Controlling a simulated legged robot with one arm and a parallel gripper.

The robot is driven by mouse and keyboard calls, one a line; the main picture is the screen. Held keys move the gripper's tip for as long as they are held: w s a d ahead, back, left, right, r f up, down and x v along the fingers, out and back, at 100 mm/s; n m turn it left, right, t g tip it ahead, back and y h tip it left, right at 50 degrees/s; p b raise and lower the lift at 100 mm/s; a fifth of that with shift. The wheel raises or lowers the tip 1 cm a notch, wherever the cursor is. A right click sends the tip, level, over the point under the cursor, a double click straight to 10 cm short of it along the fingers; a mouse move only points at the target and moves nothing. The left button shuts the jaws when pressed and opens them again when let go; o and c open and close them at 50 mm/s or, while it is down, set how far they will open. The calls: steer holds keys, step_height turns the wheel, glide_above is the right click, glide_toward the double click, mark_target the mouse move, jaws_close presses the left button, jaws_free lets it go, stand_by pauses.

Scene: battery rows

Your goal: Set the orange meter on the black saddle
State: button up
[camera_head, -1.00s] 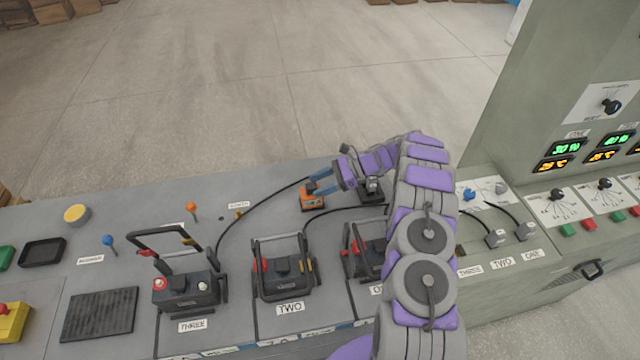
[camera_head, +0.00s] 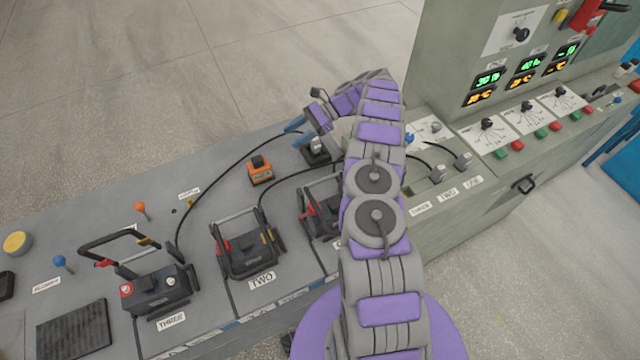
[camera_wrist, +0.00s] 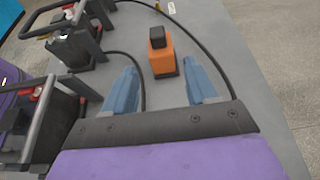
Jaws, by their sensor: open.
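The orange meter (camera_head: 260,172) with a black top stands upright on the grey bench, behind battery two. In the wrist view the meter (camera_wrist: 163,56) stands ahead of and between the two blue fingers, with clear space around it. My gripper (camera_head: 294,130) is open and empty, to the right of and beyond the meter in the head view; its fingers (camera_wrist: 160,76) also show in the wrist view. A dark block-like fixture (camera_head: 316,152), perhaps the black saddle, sits right of the meter, partly covered by my wrist.
Battery two (camera_head: 245,252) and battery three (camera_head: 158,288) stand at the front with raised handles. Black cables run across the bench near the meter. A grey panel cabinet (camera_head: 450,75) rises at the right. The bench left of the meter is fairly open.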

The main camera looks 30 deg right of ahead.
steer(key=s+a+r+n+g+h, duration=0.1)
steer(key=s+a+r+n, duration=0.1)
steer(key=s+a+r, duration=0.3)
steer(key=s+a+r+n+g+h, duration=0.1)
steer(key=a+r+n, duration=0.1)
steer(key=a+r, duration=0.35)
steer(key=s+a+r+n+g+h, duration=0.1)
steer(key=s+a+r+n, duration=0.25)
steer(key=r, duration=0.35)
steer(key=s+a+r+n+h, duration=0.1)
steer(key=s+r+n+h, duration=0.15)
steer(key=s, duration=0.45)
steer(key=s+a+r+n+h, duration=0.1)
steer(key=s+a+r+h, duration=0.15)
steer(key=s, duration=0.35)
steer(key=s+d+n+h, duration=0.2)
steer(key=s+d+n, duration=0.1)
steer(key=s, duration=0.9)
steer(key=s+d+n+t+h, duration=0.1)
steer(key=s+d+n+h, duration=0.2)
steer(key=s, duration=0.9)
steer(key=shift+s+d+f+n, duration=0.2)
steer(key=shift+s+f+n, duration=0.1)
steer(key=shift+n, duration=0.2)
steer(key=shift+c, duration=0.4)
